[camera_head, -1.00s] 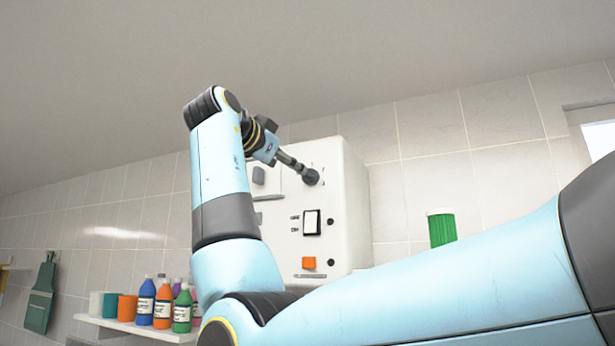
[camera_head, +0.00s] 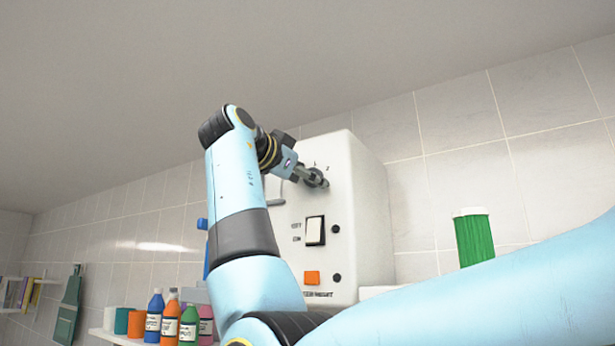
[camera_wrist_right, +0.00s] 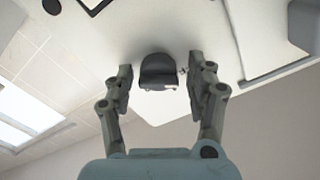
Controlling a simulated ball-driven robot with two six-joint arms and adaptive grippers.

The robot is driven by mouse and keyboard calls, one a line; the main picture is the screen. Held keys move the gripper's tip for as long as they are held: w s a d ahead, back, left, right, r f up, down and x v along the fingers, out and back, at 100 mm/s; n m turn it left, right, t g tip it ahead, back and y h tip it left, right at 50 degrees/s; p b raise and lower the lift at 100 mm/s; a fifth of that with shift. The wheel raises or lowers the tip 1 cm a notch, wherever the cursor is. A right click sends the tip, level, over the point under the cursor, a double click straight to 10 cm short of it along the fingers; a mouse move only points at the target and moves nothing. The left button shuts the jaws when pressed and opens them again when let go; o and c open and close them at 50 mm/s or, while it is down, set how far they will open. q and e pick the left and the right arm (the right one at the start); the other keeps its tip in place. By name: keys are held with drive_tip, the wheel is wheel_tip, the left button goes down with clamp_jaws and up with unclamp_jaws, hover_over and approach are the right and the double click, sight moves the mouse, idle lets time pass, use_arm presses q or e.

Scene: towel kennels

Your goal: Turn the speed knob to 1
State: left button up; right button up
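The dark grey speed knob (camera_head: 317,177) is on the upper front of a white machine box (camera_head: 362,215), partly covered by my right gripper (camera_head: 312,174) in the head view. Small marks, including a 1 and a 2, show above it. In the right wrist view the knob (camera_wrist_right: 158,72) sits between the two fingertips of my right gripper (camera_wrist_right: 159,88). The fingers are apart, one on each side, with a narrow gap to the knob on both sides. Which mark the knob points to cannot be told. My left gripper is not in view.
Below the knob are a black-framed white rocker switch (camera_head: 315,230) and an orange reset button (camera_head: 311,278). Several bottles (camera_head: 170,318) and cups stand on a shelf at lower left. A green ribbed cylinder (camera_head: 474,238) stands right of the box. A tiled wall is behind.

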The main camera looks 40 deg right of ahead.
drive_tip(key=shift+d, duration=0.2)
drive_tip(key=c, duration=0.9)
drive_tip(key=shift+f+m+b, duration=0.15)
drive_tip(key=shift+m+b, duration=0.65)
drive_tip(key=shift+b, duration=0.1)
drive_tip(key=m+b, duration=0.2)
drive_tip(key=m, duration=0.1)
drive_tip(key=shift+w, duration=0.1)
drive_tip(key=m+b, duration=0.2)
drive_tip(key=m, duration=0.2)
use_arm(q)
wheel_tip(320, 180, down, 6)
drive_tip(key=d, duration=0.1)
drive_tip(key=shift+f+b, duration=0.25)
drive_tip(key=shift+b, duration=0.1)
use_arm(e)
drive_tip(key=shift+m, duration=1.5)
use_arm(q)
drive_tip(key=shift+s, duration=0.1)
use_arm(e)
drive_tip(key=shift+m, duration=0.3)
